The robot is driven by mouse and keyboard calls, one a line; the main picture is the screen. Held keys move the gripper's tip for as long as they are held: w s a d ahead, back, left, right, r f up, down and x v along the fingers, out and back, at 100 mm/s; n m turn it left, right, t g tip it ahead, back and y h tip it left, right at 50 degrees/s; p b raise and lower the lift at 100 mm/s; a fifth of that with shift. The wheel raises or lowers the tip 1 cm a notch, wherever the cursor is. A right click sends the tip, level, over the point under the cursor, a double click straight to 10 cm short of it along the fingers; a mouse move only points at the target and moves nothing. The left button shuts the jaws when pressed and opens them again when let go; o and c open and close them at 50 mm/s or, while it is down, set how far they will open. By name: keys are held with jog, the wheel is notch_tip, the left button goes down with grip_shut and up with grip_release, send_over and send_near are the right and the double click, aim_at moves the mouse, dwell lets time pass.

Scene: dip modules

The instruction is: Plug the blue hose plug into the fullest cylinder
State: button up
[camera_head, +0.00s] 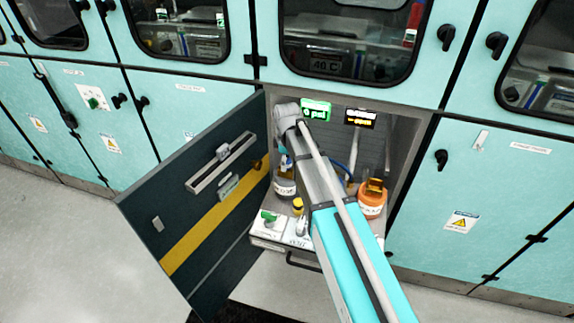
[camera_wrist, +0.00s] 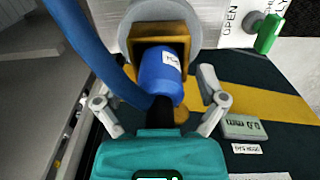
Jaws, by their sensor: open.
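In the wrist view, the blue hose plug (camera_wrist: 160,72) has its end within an orange square socket on a round grey-white top (camera_wrist: 160,20). How deep it sits is unclear. Its blue hose (camera_wrist: 85,45) runs to the upper left. My gripper (camera_wrist: 158,103) is open, one finger on each side of the plug; contact cannot be told. In the head view, a clear cylinder (camera_head: 284,187) stands at the left of the cabinet, partly behind my arm. An orange-topped cylinder with orange liquid (camera_head: 372,205) stands at the right. Their fill levels are hard to compare.
The dark cabinet door (camera_head: 185,210) with a yellow stripe stands open at the left. A green-handled valve (camera_head: 268,215) sits at the cabinet's front. Green (camera_head: 316,109) and orange (camera_head: 360,118) displays glow at the back. My arm crosses the opening; the cabinet walls are close.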

grip_shut()
dwell(0.4)
jog(key=shift+r, duration=0.2)
notch_tip(320, 180, up, 2)
jog(key=shift+p, duration=1.15)
jog(key=s+d+r+p, duration=0.3)
jog(key=s+r+p, duration=0.7)
jog(key=s, duration=0.3)
jog(key=shift+s+d+r+p, duration=0.3)
jog(key=shift+r+p, duration=0.05)
